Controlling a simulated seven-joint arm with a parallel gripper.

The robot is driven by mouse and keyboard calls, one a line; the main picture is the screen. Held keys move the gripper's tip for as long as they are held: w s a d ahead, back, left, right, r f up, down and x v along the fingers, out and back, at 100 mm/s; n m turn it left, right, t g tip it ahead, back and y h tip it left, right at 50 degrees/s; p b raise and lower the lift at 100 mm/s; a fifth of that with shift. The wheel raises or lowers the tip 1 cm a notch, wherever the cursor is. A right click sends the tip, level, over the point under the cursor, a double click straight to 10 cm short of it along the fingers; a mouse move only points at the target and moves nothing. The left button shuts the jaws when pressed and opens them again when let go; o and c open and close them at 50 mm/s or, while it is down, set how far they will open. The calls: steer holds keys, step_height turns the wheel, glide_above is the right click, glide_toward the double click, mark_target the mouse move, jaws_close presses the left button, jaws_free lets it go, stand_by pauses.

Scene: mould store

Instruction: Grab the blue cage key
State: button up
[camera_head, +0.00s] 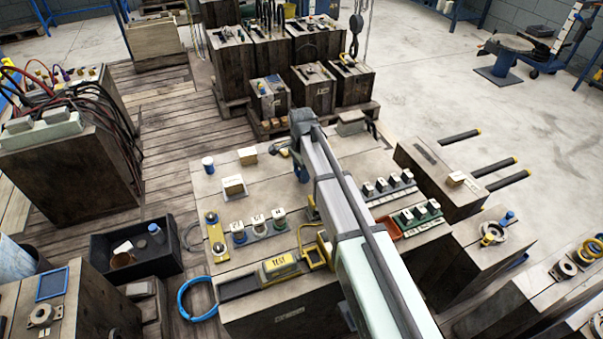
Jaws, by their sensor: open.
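I cannot pick out the blue cage key with certainty; nothing here clearly reads as a key at this size. Small blue things in view are a blue-and-white cylinder (208,165) at the bench's far left corner, a blue item (154,229) in the black bin and a blue-topped piece (509,218) on the right block. My gripper (301,172) is open, hanging at the far end of my arm above the back of the middle wooden bench (265,185). Its fingers are small and partly hidden by my arm. I see nothing held.
The bench carries a yellow TEST box (279,266), several labelled round pieces and a green-based switch row (420,212). My arm hides part of the bench. A black bin (108,272) and blue ring (182,299) lie left. Crates stand behind; concrete floor is open at right.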

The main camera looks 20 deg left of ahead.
steer(key=shift+f, duration=0.45)
jaws_close()
